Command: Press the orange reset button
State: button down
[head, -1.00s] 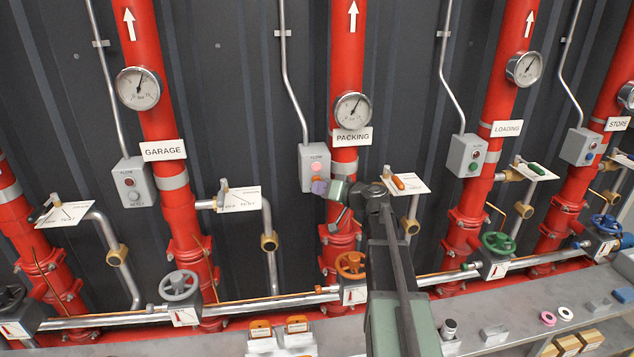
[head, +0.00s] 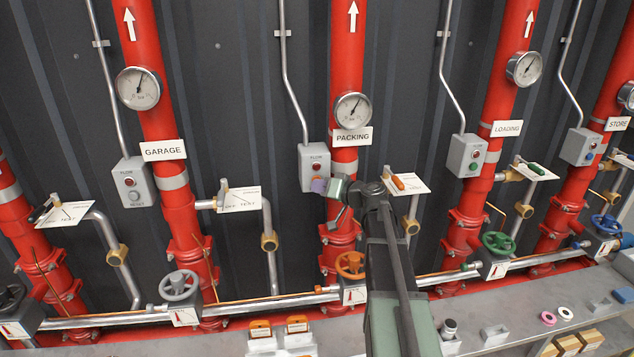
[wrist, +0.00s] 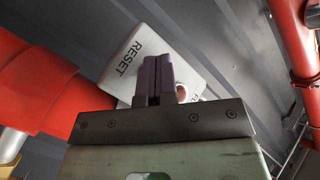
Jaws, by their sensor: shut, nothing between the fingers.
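The grey control box (head: 306,162) beside the PACKING riser carries a FLOW lamp (head: 318,169), dark red in the head view. A sliver of the orange reset button (head: 316,179) shows below the lamp, mostly hidden by my gripper. My gripper (head: 319,187) is shut, its purple fingertips at the button on the lower front of the box. In the wrist view the shut fingers (wrist: 157,76) overlap the box face (wrist: 132,72) beside the RESET label and hide the button. I cannot see how far the button is pressed in.
The PACKING riser (head: 347,50) stands just right of the box. An orange handwheel (head: 350,265) and a test plate with an orange lever (head: 405,181) are near my arm. Similar boxes stand by the GARAGE (head: 133,182) and LOADING (head: 465,155) risers.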

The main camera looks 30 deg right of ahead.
dwell(0.3)
jog(key=shift+s+a, duration=0.25)
jog(key=shift+s, duration=0.6)
jog(key=s, duration=0.2)
jog(key=s+a, duration=0.1)
jog(key=s, duration=0.1)
jog(key=shift+s+a, duration=0.2)
jog(key=shift+s, duration=0.2)
dwell(0.4)
